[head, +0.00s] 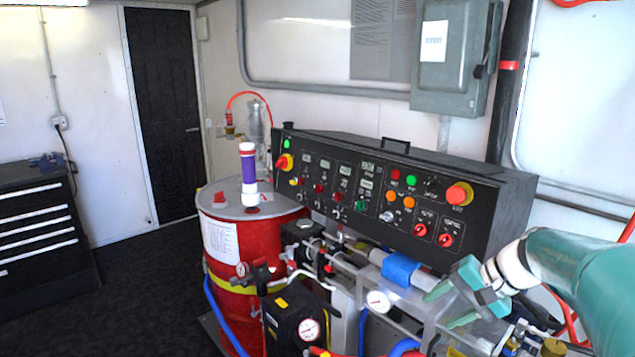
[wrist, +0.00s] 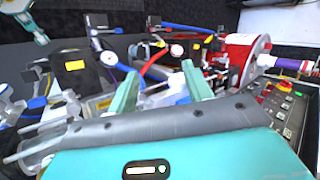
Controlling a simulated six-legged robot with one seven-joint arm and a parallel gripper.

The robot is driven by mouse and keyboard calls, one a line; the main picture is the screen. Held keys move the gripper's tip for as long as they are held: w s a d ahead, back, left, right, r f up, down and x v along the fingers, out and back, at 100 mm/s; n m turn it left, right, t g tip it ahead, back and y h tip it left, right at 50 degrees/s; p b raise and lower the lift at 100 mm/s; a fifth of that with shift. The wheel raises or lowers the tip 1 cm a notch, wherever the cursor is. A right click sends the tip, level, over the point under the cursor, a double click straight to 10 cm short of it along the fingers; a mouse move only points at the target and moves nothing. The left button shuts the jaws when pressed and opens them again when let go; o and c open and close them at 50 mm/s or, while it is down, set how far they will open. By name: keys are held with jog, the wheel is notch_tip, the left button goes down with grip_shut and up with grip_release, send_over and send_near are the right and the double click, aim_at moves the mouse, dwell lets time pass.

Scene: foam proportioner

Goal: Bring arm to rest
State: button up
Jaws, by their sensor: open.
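My gripper (head: 441,309) is at the lower right of the head view, at the end of my teal arm. It is in front of the foam proportioner's black control panel (head: 400,200) and lower than its buttons. In the wrist view its two pale green fingers (wrist: 160,70) stand apart, with nothing held between them. Hoses and fittings show beyond the fingertips. I cannot tell how far the fingers are from the machine's pipework.
A red drum (head: 235,265) with a purple and white pump tube (head: 248,170) stands left of the panel. A pressure gauge (head: 378,301) and a blue fitting (head: 400,268) are close to my gripper. A black drawer cabinet (head: 40,225) is at far left. Dark floor (head: 140,270) lies open between.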

jog(key=s+a+n+t+h, duration=0.1)
jog(key=s+a+n+h, duration=0.2)
jog(key=s, duration=0.7)
jog(key=s+a+n+t+h, duration=0.1)
jog(key=s+a+n+h, duration=0.2)
jog(key=s+a, duration=0.3)
jog(key=s+h, duration=0.1)
jog(key=s, duration=0.3)
jog(key=shift+a+f+n, duration=0.2)
jog(key=shift+f+n, duration=0.05)
jog(key=shift+n, duration=0.05)
jog(key=shift+c, duration=0.2)
jog(key=shift+c, duration=1.3)
jog(key=shift+s, duration=0.1)
